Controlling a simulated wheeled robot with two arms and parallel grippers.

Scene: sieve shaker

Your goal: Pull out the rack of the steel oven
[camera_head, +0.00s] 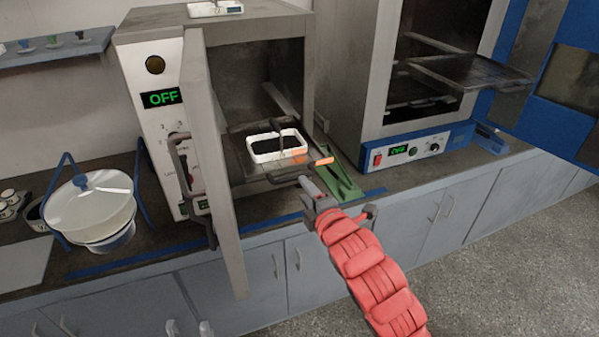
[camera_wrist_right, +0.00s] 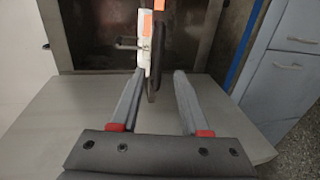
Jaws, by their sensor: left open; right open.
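The left oven (camera_head: 150,120) has a pale front panel reading OFF, and its door (camera_head: 214,150) stands open. Inside, a dark wire rack (camera_head: 237,160) carries a white tray (camera_head: 262,155), with orange parts beside it. A dark handle bar (camera_head: 285,178) is at the rack's front. My right gripper (camera_head: 308,185) is open by this handle. In the right wrist view a dark bar (camera_wrist_right: 159,45) lines up with the gap between the fingers; I cannot tell whether they touch it. What seem to be my left gripper's fingertips (camera_head: 188,329) show apart at the bottom edge.
A second steel oven with a blue base (camera_head: 440,142) stands open at right, its rack (camera_head: 470,72) sticking out. A green object (camera_head: 343,183) lies between the ovens. A white bowl (camera_head: 92,208) in a blue stand is at left. The open left door reaches past the counter edge.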

